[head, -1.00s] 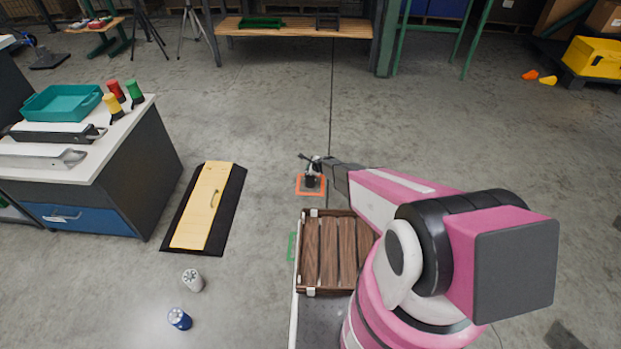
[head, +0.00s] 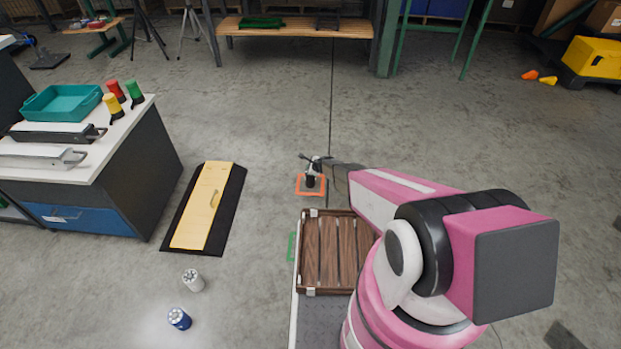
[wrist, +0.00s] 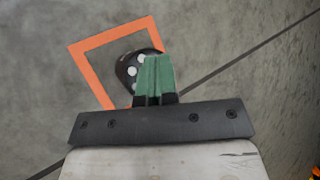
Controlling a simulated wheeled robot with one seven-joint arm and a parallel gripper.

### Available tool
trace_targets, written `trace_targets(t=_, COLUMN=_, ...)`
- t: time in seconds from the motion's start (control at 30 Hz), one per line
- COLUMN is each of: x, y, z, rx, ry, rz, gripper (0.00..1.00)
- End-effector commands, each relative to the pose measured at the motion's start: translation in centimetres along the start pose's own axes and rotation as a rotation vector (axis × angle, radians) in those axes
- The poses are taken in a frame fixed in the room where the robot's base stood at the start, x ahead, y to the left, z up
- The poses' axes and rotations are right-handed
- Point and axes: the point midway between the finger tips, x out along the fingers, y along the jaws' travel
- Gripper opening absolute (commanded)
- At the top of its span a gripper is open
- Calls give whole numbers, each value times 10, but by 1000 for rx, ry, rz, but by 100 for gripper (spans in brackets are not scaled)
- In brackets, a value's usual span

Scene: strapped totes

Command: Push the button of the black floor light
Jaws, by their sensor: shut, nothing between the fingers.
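The black floor light (wrist: 128,70) stands inside an orange square outline on the floor. In the wrist view its dark round top shows several white dots, and my fingers hide its right part. My gripper (wrist: 156,62) is shut and empty, its green fingertips overlapping the light's top in this view. I cannot tell whether they touch it. In the head view the light (head: 310,183) is small and dark, just beyond the wooden crate, with the end of my arm over it, so its button is not clear.
A white light (head: 193,280) and a blue one (head: 179,318) stand on the floor at the left. A yellow board on a black mat (head: 205,205) lies beyond them. A slatted wooden crate (head: 313,250) is in front. Floor around the orange outline (head: 324,190) is clear.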

Motion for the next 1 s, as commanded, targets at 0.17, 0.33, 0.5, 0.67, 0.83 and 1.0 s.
trace_targets(t=0.17, x=0, y=0, z=0, rx=0, ry=0, rz=0, gripper=0)
trace_targets(t=0.33, x=0, y=0, z=0, rx=0, ry=0, rz=0, gripper=0)
trace_targets(t=0.5, x=0, y=0, z=0, rx=0, ry=0, rz=0, gripper=0)
trace_targets(t=0.67, x=3, y=2, z=-2, rx=0, ry=0, rz=0, gripper=0)
trace_targets(t=0.83, x=6, y=4, z=-4, rx=1, ry=0, rz=0, gripper=0)
trace_targets(t=1.0, x=6, y=4, z=-5, rx=1, ry=0, rz=0, gripper=0)
